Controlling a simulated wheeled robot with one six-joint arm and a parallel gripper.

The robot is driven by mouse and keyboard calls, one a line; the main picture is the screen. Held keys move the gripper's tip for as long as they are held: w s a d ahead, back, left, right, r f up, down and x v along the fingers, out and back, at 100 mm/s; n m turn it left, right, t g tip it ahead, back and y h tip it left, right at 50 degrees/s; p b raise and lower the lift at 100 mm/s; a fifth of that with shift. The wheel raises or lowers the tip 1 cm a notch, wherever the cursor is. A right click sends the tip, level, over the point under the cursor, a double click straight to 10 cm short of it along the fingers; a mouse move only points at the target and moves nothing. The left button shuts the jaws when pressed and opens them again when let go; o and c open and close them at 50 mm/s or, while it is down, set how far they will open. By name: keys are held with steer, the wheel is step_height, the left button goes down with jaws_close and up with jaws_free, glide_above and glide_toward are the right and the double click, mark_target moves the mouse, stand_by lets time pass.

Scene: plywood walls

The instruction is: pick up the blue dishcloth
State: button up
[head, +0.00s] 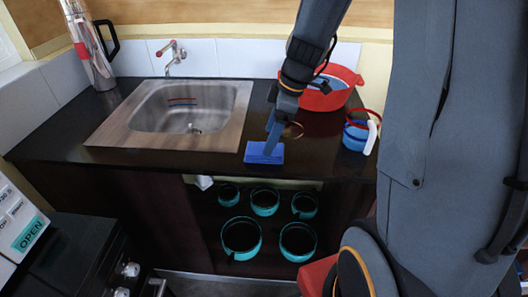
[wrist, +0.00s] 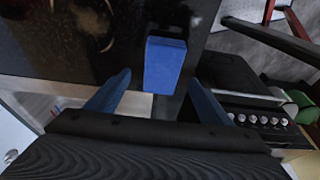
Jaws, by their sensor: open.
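The blue dishcloth (head: 264,153) is a small folded rectangle on the dark countertop, close to its front edge. In the wrist view the dishcloth (wrist: 165,62) shows between the two blue fingers of my gripper (wrist: 158,82), slightly ahead of the tips. The fingers are apart, with a gap on both sides of the cloth. I cannot tell how high the tips are above the counter.
A sink (head: 190,107) lies left of the cloth. A red basin (head: 335,97) and a blue container (head: 356,138) with a red rim stand to the right. A metal flask (head: 90,45) is at the back left. Several teal pots (head: 241,238) sit on shelves below the counter.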

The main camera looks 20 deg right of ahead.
steer(key=shift+p+x, duration=0.8)
steer(key=shift+x, duration=1.65)
steer(key=shift+s, duration=0.2)
steer(key=shift+c, duration=0.3)
steer(key=c, duration=1.1)
